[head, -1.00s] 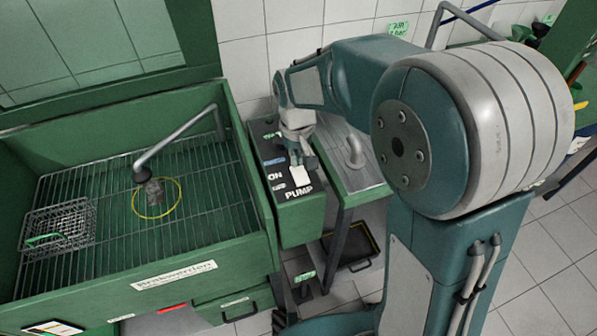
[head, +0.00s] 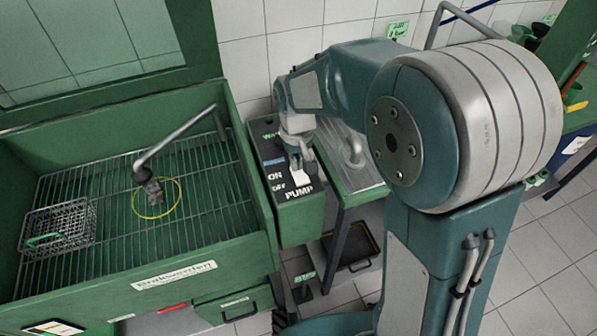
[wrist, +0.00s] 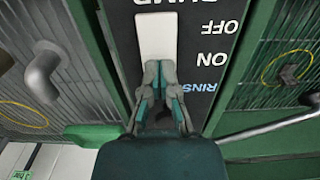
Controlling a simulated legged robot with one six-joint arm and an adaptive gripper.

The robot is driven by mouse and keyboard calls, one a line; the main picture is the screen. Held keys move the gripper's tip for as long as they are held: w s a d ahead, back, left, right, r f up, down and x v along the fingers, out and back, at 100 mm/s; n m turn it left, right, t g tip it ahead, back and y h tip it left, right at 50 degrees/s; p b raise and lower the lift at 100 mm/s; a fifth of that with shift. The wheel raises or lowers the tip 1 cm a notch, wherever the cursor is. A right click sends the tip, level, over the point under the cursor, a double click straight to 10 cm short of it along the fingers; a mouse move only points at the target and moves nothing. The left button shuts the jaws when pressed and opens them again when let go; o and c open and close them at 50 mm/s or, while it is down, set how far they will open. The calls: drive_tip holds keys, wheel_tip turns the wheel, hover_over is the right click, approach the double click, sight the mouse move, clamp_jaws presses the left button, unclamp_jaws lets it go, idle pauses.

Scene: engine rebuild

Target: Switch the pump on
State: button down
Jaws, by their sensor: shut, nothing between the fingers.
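My gripper (wrist: 159,68) is shut and empty, pointing down at the ON end of the rocker. In the head view my gripper (head: 302,163) covers part of the switch. I cannot tell whether the fingertips touch it or which way the rocker is tilted.
A green wash basin (head: 205,285) with a grated floor stands to the left. It holds a wire basket (head: 58,232), a spout (head: 175,138) and a small part (head: 154,191) inside a yellow ring.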

drive_tip(key=shift+f, duration=0.15)
drive_tip(key=shift+r, duration=3.55)
drive_tip(key=shift+s, duration=0.1)
